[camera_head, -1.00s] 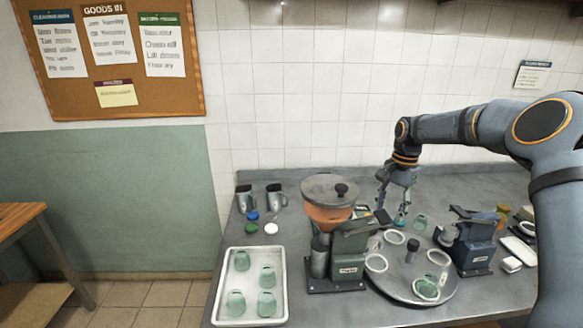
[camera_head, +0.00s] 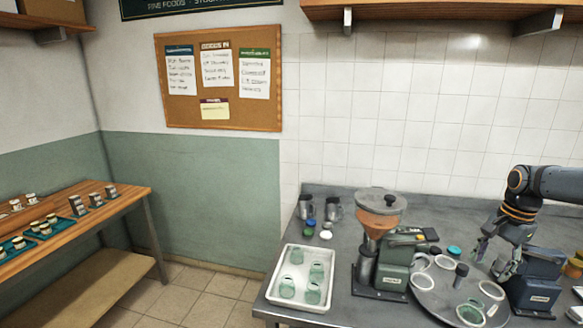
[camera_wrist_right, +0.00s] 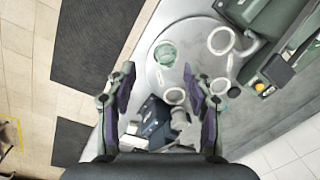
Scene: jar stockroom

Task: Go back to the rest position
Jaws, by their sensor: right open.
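My right gripper (camera_head: 492,264) hangs in the head view over the right side of the grey round plate (camera_head: 432,300), just left of the blue-grey machine (camera_head: 540,268). In the right wrist view its two fingers (camera_wrist_right: 163,95) are wide apart with nothing held between them. Behind the gap that view shows the blue-grey machine (camera_wrist_right: 153,120), white rings (camera_wrist_right: 221,40) and a green glass jar (camera_wrist_right: 165,53), all apart from the fingers. My left gripper is in neither view.
A grinder (camera_head: 392,262) with an orange hopper stands left of the round plate. A white tray (camera_head: 272,288) holds several green jars. A wooden table (camera_head: 125,195) with small jars is far left. Bare floor (camera_head: 205,285) lies between.

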